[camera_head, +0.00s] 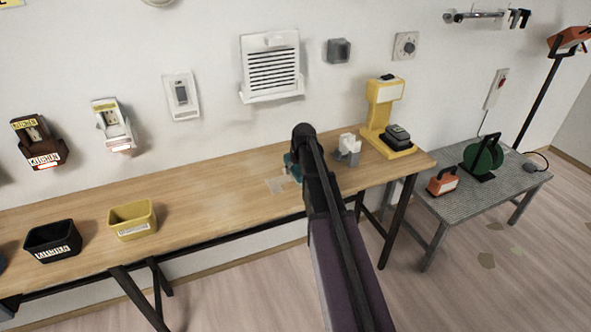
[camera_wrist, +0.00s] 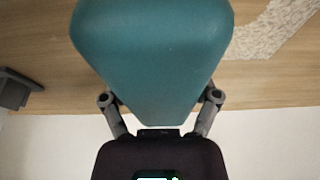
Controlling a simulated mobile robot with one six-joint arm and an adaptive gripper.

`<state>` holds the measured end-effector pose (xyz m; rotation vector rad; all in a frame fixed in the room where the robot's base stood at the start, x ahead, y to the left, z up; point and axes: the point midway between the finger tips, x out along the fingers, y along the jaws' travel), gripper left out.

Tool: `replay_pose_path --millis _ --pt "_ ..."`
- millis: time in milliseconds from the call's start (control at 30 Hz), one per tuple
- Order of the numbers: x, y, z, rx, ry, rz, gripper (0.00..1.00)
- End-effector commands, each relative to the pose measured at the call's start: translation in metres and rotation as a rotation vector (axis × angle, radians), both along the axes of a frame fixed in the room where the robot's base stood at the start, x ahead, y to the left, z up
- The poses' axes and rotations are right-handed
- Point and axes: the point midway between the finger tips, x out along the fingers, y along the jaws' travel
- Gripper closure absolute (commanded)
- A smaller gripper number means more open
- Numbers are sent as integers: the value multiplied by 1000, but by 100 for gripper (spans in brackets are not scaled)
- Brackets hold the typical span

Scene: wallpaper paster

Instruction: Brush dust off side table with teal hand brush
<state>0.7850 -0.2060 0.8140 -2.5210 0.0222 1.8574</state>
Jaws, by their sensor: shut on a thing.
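The teal hand brush (camera_wrist: 152,55) fills the upper middle of the wrist view, and my gripper (camera_wrist: 160,98) is shut on it, one finger at each side. In the head view only a small part of the brush (camera_head: 291,167) shows at the left of my arm, over the long wooden table; my arm hides the rest. I cannot tell whether its bristles touch the wood. A pale speckled strip (camera_wrist: 275,32) shows at the upper right of the wrist view. The smaller grey table (camera_head: 480,195) stands at right.
On the wooden table (camera_head: 205,190) stand a yellow bin (camera_head: 132,219), a black bin (camera_head: 52,241), a grey-white item (camera_head: 348,150) and a yellow stand (camera_head: 384,115). The grey table holds an orange item (camera_head: 442,181) and a green reel (camera_head: 482,159). The wood between the bins and brush is mostly clear.

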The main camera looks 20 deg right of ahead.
Motion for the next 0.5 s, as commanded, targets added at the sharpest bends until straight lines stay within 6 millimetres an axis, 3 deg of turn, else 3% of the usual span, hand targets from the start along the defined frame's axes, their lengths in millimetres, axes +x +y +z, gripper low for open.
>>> replay_pose_path --millis 300,500 --pt "0 -23 -2 0 0 -2 71" --pt "0 -21 0 0 0 0 71"
